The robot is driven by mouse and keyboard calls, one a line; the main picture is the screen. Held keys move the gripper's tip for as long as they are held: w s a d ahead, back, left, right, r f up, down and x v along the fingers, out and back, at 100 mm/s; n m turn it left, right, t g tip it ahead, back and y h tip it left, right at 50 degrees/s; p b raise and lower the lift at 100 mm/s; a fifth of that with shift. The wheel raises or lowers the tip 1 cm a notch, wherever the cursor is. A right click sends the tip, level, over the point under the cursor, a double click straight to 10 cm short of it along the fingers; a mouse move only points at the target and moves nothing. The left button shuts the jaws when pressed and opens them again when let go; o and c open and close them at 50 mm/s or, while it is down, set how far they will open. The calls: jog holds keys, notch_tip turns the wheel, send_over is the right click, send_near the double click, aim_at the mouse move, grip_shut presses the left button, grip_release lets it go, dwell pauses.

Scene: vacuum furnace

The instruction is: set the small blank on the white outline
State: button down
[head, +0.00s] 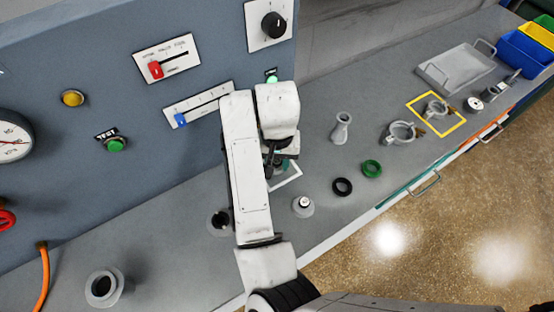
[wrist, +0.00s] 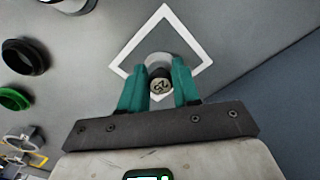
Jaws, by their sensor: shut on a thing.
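The small blank (wrist: 160,86) has a pale disc below a short dark knob whose top is marked "25". My gripper (wrist: 158,75), with teal fingers, is shut on the knob, one finger on each side. The white outline (wrist: 208,55) is a square on the grey bench, and in the wrist view the blank's disc appears inside it, towards its near corner. I cannot tell whether the disc touches the bench. In the head view my arm hides most of the gripper and the blank, and part of the white outline (head: 292,181) shows beside it.
A black ring (head: 342,187) and a green ring (head: 372,168) lie to the right. A grey necked piece (head: 341,129) stands behind them. The furnace panel (head: 60,125) rises at the left.

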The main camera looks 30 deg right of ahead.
aim_at(277, 162)
jog(key=shift+f, duration=0.2)
jog(key=shift+f, duration=0.15)
jog(key=c, duration=0.8)
grip_release()
notch_tip(277, 162, up, 12)
jog(key=p, duration=0.1)
jog(key=shift+r, duration=0.2)
